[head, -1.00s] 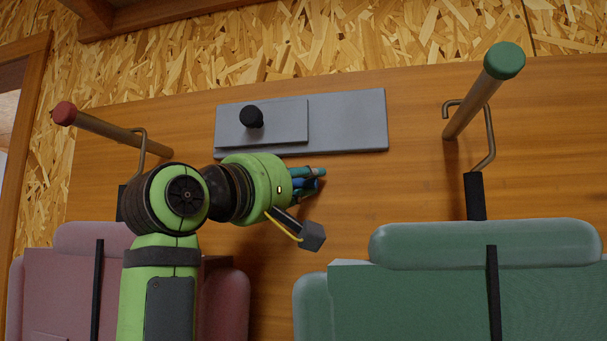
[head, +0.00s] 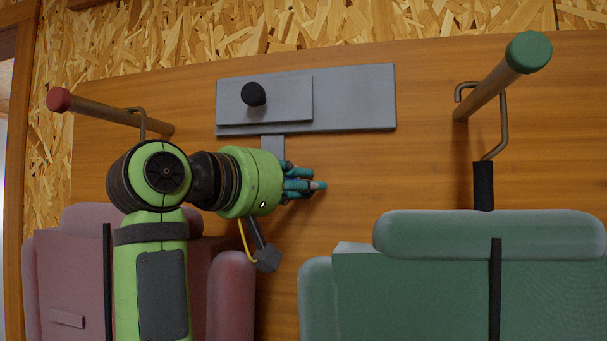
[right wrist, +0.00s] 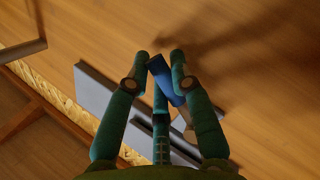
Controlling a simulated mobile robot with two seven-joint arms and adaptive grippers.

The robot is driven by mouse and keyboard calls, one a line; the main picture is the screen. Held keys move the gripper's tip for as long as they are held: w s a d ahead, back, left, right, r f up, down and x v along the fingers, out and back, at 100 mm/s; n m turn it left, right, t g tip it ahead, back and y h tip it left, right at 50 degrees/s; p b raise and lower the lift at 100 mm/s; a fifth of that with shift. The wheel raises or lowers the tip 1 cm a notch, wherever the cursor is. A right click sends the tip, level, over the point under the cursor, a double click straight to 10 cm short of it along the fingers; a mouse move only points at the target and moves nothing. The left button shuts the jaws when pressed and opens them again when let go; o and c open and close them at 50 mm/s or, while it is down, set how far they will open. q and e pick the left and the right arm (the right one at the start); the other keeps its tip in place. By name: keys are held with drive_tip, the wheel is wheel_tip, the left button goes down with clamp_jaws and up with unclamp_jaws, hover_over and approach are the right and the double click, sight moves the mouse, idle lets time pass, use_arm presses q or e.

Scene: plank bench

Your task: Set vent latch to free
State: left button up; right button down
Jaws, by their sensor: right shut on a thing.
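A grey backplate (head: 355,97) is fixed to the wooden board, with a smaller grey plate (head: 290,100) and a black knob (head: 253,94) at its left. A grey strip (head: 272,146) runs down from it behind my right gripper (head: 305,184). The right gripper, also in the right wrist view (right wrist: 159,62), has its fingers closed around a blue, handle-like piece (right wrist: 164,78). How this piece joins the grey strip is hidden by the fingers and wrist. I cannot tell which part is the vent latch. My left gripper is out of view.
A red-tipped peg (head: 110,111) is at the left, above a pink bag (head: 75,270). A green-tipped peg (head: 490,92) is at the right, above a green bag (head: 410,295). The board between the right gripper and the green-tipped peg is clear.

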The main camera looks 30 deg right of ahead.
idle(0.4)
drive_tip(key=c, duration=1.1)
unclamp_jaws()
drive_tip(key=shift+o, duration=0.2)
drive_tip(key=v, duration=1.2)
drive_tip(key=shift+w, duration=0.1)
